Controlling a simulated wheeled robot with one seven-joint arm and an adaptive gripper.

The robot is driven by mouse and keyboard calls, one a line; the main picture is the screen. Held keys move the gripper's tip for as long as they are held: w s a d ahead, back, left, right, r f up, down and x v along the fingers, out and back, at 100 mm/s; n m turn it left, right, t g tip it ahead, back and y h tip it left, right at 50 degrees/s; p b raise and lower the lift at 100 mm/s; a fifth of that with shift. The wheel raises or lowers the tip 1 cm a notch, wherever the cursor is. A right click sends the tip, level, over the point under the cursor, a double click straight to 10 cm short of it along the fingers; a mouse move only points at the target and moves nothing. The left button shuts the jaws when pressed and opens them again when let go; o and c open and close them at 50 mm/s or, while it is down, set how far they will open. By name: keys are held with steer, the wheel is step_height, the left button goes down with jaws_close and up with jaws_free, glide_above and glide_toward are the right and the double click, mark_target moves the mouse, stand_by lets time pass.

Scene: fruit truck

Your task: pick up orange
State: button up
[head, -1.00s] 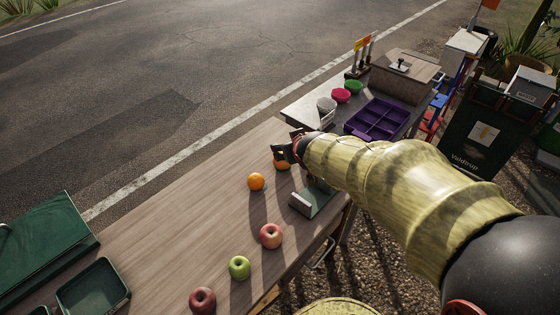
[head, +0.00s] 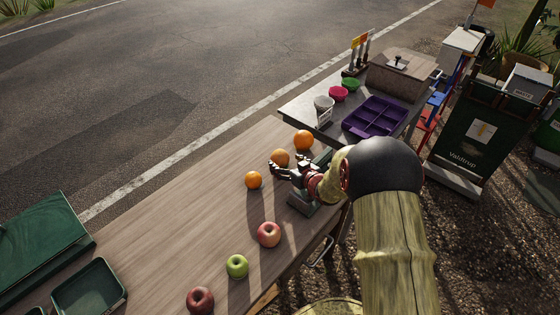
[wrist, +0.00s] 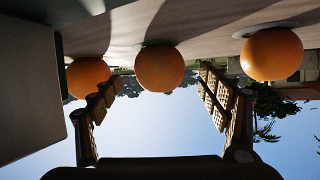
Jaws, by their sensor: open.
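Three oranges stand in a row on the wooden table (head: 190,215). In the head view they are the near orange (head: 253,180), the middle orange (head: 281,158) and the far orange (head: 303,140). My gripper (head: 272,170) is open and empty, low over the table, with its fingers pointing left between the near and middle oranges as seen there. The wrist view is upside down. It shows the middle orange (wrist: 160,68) between my open fingers (wrist: 160,82), with an orange on the left (wrist: 88,77), partly behind a finger, and another on the right (wrist: 271,54). Contact cannot be told.
A red apple (head: 268,234), a green apple (head: 237,266) and a dark red apple (head: 200,300) line the table nearer me. A small grey-green device (head: 302,202) stands under my wrist.

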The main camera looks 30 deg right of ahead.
mark_target(284, 161)
steer(key=x, duration=0.2)
steer(key=shift+w+f+b, duration=0.3)
steer(key=shift+f+b, duration=0.05)
steer(key=shift+b, duration=0.05)
steer(key=shift+w, duration=0.55)
steer(key=shift+c, duration=0.8)
steer(key=c, duration=1.1)
steer(key=shift+c, duration=0.7)
